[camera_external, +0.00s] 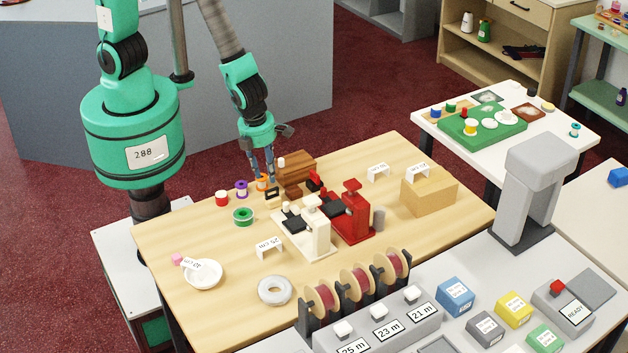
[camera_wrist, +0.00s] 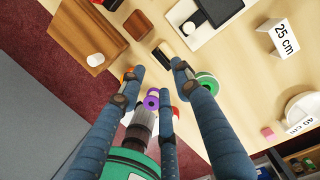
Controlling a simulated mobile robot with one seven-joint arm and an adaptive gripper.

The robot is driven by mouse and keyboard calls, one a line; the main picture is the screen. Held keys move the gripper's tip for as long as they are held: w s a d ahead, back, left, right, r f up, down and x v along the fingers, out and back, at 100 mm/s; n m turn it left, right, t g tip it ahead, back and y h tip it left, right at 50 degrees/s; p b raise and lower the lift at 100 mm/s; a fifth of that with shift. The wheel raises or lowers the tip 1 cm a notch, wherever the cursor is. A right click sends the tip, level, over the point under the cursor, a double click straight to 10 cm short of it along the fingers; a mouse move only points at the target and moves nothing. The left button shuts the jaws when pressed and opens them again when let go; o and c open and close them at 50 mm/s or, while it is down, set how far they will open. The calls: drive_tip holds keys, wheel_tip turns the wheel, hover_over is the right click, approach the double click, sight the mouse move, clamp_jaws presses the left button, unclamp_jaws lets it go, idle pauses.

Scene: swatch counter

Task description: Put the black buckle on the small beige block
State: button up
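The black buckle (camera_external: 271,192) is a small dark frame near the back of the wooden table. It stands at a small beige block (camera_external: 275,203); it appears to rest on it, but contact is hard to tell. In the wrist view the buckle (camera_wrist: 159,57) shows as a dark strip along the beige block (camera_wrist: 166,48), just beyond my fingertips. My gripper (camera_external: 264,175) is above and slightly behind the buckle in the outside view. In the wrist view its blue-grey fingers (camera_wrist: 156,70) are apart, with nothing held between them.
Red (camera_external: 222,198), purple (camera_external: 241,189), orange (camera_external: 262,183) and green (camera_external: 243,217) spools stand close by. A wooden box (camera_external: 298,168) and a small brown block (camera_external: 293,192) are behind. Cream (camera_external: 315,238) and red (camera_external: 358,217) presses stand in front.

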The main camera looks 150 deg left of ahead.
drive_tip(key=shift+d+r+p, duration=0.2)
drive_tip(key=shift+r, duration=1.15)
drive_tip(key=shift+d+r+p, duration=0.15)
drive_tip(key=shift+d+r, duration=0.05)
drive_tip(key=shift+r, duration=1.15)
drive_tip(key=d+r+n+t, duration=0.1)
drive_tip(key=d+r+n, duration=0.4)
drive_tip(key=r, duration=0.6)
drive_tip(key=d+r+n+t, duration=0.25)
drive_tip(key=d+r, duration=0.45)
drive_tip(key=r, duration=0.5)
drive_tip(key=s+d+r+n+t+h, duration=0.1)
drive_tip(key=s+d+r+n+t, duration=0.1)
drive_tip(key=s+d+r+n, duration=0.8)
drive_tip(key=s+d+r, duration=0.4)
drive_tip(key=s, duration=0.1)
drive_tip(key=shift+s+h, duration=0.15)
drive_tip(key=shift+h, duration=0.25)
drive_tip(key=shift+n, duration=0.25)
